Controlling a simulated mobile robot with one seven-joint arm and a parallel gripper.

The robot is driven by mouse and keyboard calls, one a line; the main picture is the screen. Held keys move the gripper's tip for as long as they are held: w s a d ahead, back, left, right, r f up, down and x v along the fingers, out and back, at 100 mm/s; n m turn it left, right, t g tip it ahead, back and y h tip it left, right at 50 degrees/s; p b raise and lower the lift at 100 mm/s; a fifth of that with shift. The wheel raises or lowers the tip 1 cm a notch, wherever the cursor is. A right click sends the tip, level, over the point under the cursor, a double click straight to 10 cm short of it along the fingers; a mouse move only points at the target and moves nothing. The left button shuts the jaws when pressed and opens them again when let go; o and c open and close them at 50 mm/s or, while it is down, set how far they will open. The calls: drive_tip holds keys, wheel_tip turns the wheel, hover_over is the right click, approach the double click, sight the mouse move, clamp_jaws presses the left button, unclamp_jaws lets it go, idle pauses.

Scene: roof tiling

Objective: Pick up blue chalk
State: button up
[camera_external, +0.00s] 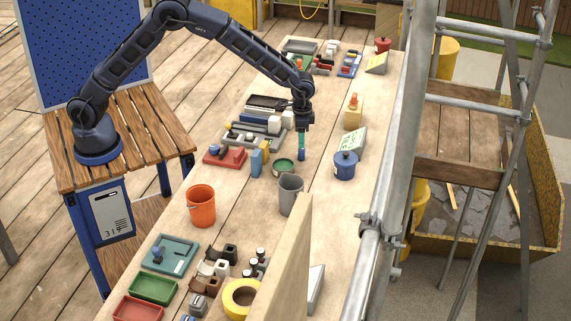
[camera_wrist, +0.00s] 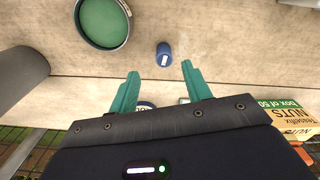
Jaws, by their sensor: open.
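A small blue cylinder with a pale mark, which looks like the blue chalk (camera_wrist: 164,54), stands out on the bare wooden surface in the wrist view. It is just beyond my fingertips, roughly centred between them. My gripper (camera_wrist: 160,70) is open, with its two teal fingers apart and nothing between the tips. In the external view my gripper (camera_external: 302,157) points down over the long bench, right of the green round dish (camera_external: 283,166). I cannot make out the chalk there; the gripper may hide it.
A grey cup (camera_external: 290,193) and an orange bucket (camera_external: 201,205) stand nearer the camera. A blue lidded pot (camera_external: 345,166) is to the right. A nuts box (camera_wrist: 285,118) shows at right in the wrist view. Trays and small blocks lie left. Scaffold poles (camera_external: 390,150) run along the right side.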

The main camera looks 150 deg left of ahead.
sight(301, 150)
drive_tip(key=shift+s+a+f, duration=0.15)
drive_tip(key=shift+f, duration=1.6)
drive_tip(key=shift+s+a+f, duration=0.1)
drive_tip(key=shift+f, duration=1.6)
drive_tip(key=shift+c, duration=0.4)
drive_tip(key=c, duration=1)
